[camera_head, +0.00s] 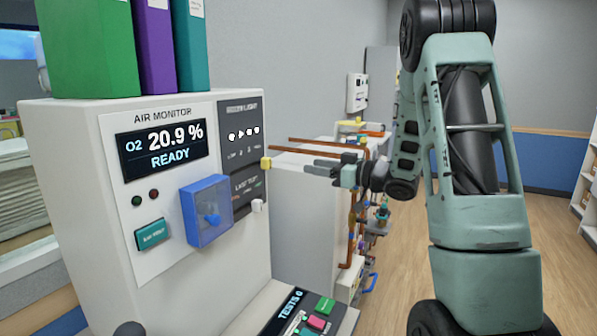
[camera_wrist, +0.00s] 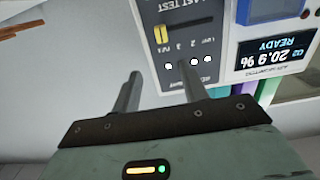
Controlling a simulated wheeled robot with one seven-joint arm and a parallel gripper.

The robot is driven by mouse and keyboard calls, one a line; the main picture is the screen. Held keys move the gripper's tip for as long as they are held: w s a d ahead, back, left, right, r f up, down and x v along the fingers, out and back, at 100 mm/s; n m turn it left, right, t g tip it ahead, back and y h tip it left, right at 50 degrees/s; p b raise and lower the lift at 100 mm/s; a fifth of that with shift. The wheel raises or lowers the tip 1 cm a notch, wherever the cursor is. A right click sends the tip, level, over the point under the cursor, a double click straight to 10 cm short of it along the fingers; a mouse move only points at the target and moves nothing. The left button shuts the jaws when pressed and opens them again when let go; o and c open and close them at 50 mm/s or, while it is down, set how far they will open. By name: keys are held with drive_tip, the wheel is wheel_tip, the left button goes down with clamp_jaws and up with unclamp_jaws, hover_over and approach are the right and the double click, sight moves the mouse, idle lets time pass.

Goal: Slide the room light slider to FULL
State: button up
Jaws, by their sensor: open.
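The room light slider's yellow knob (camera_head: 266,162) stands out from a dark panel (camera_head: 232,165) on the right of the air monitor's front. In the wrist view, which is upside down, the knob (camera_wrist: 161,33) sits at the left end of its dark slot, by a label that seems to read FULL; the LOW label is towards the other end. Several white dots (camera_wrist: 195,62) are lit on the panel. My gripper (camera_head: 312,168) is open and empty, to the right of the knob and apart from it. Its two fingers (camera_wrist: 155,70) point towards the panel.
A blue clear-fronted cover (camera_head: 207,210) and a white knob (camera_head: 258,205) stick out below and left of the slider. Binders (camera_head: 95,45) stand on top of the cabinet. Copper pipes (camera_head: 315,150) and other equipment lie behind my gripper. Open floor is at right.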

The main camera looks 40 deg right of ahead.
drive_tip(key=shift+v, duration=1.5)
drive_tip(key=w+a+f+m+g+h, duration=0.3)
drive_tip(key=w+a+f+h, duration=0.1)
drive_tip(key=w+a+h, duration=0.15)
drive_tip(key=s+a+f+m+g+h, duration=0.1)
drive_tip(key=s+a+f+g+h, duration=0.1)
drive_tip(key=s+a+f+g, duration=0.4)
drive_tip(key=s+a+f+n+g+y, duration=0.1)
drive_tip(key=s+a+n+g, duration=0.3)
drive_tip(key=s+a, duration=0.8)
drive_tip(key=s+a+n+g+y, duration=0.1)
drive_tip(key=s+a+n+g, duration=0.2)
drive_tip(key=s+a, duration=0.9)
drive_tip(key=a+g, duration=0.1)
drive_tip(key=a, duration=0.5)
drive_tip(key=shift+a+f+n, duration=0.35)
drive_tip(key=shift+f+n, duration=0.05)
